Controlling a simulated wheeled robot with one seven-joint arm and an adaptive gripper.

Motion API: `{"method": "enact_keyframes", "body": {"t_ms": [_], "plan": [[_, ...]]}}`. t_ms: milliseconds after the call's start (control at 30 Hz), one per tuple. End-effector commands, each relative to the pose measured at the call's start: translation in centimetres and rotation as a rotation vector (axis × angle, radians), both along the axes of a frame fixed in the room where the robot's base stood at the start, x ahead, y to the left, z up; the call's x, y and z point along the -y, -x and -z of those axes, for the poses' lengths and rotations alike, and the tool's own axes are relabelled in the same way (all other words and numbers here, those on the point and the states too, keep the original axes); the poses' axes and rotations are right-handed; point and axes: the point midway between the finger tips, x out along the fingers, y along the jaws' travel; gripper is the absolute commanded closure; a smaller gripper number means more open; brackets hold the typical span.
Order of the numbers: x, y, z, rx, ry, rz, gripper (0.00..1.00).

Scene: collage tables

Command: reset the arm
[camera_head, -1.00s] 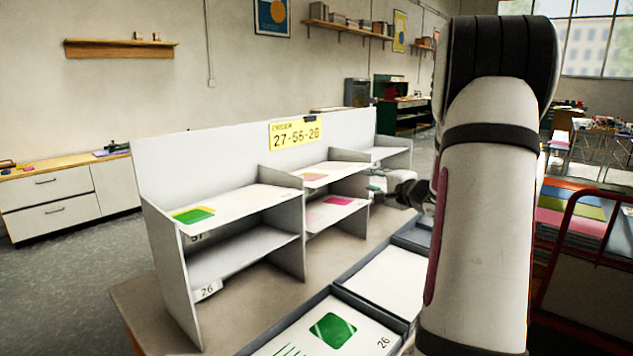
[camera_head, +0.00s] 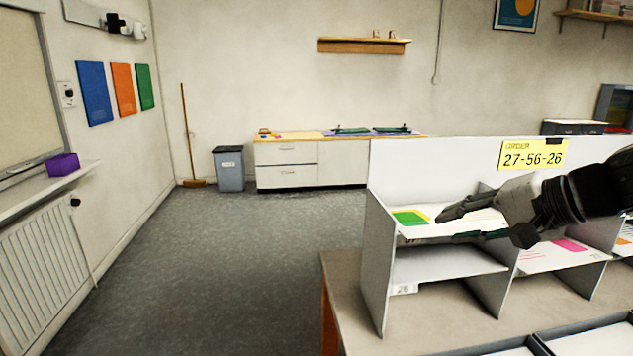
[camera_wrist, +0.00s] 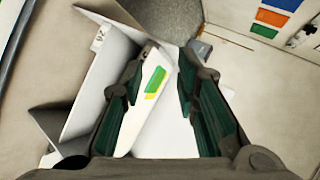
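My gripper (camera_head: 466,212) reaches in from the right in the head view, in front of the white shelf unit (camera_head: 375,275). In the wrist view my gripper (camera_wrist: 163,62) is open, its two dark fingers with green inner sides apart and nothing between them. A card with a green and yellow patch (camera_head: 410,217) lies on the upper left shelf, left of the fingertips in the head view. The same card also shows beyond the fingers in the wrist view (camera_wrist: 155,80). My gripper hides part of this shelf. I cannot tell whether it touches the shelf.
A yellow order sign (camera_head: 533,155) reading 27-56-26 is on the unit's back panel. A pink-marked card (camera_head: 568,246) lies on a shelf to the right. Trays (camera_head: 540,345) edge the bottom right. Open grey floor (camera_head: 230,270) lies left of the table (camera_head: 345,275).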

Motion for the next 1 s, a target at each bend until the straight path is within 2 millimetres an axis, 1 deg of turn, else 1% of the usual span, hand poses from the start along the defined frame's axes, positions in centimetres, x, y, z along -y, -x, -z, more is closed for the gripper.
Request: {"method": "enact_keyframes", "body": {"t_ms": [33,67,100,167,200,267,300,400,500,600,700,1000], "plan": [[-3.2,2.5,-0.7,-0.036,0.060,-0.085,0.72],[-4.6,4.0,-0.7,-0.062,0.097,-0.131,0.72],[-6.2,6.0,-0.5,-0.096,0.150,-0.186,0.72],[-8.1,9.1,-0.3,-0.142,0.235,-0.262,0.72],[-9.0,11.2,-0.2,-0.167,0.296,-0.308,0.72],[-9.9,14.2,0.0,-0.199,0.393,-0.369,0.72],[-10.1,16.0,0.1,-0.216,0.458,-0.404,0.72],[-9.8,20.0,0.2,-0.238,0.620,-0.469,0.72],[-9.0,22.6,0.1,-0.242,0.756,-0.506,0.72],[-8.0,24.0,-0.1,-0.235,0.851,-0.521,0.72],[-7.5,24.7,-0.1,-0.230,0.903,-0.524,0.72],[-7.2,24.8,-0.1,-0.231,0.920,-0.524,0.72]]}}
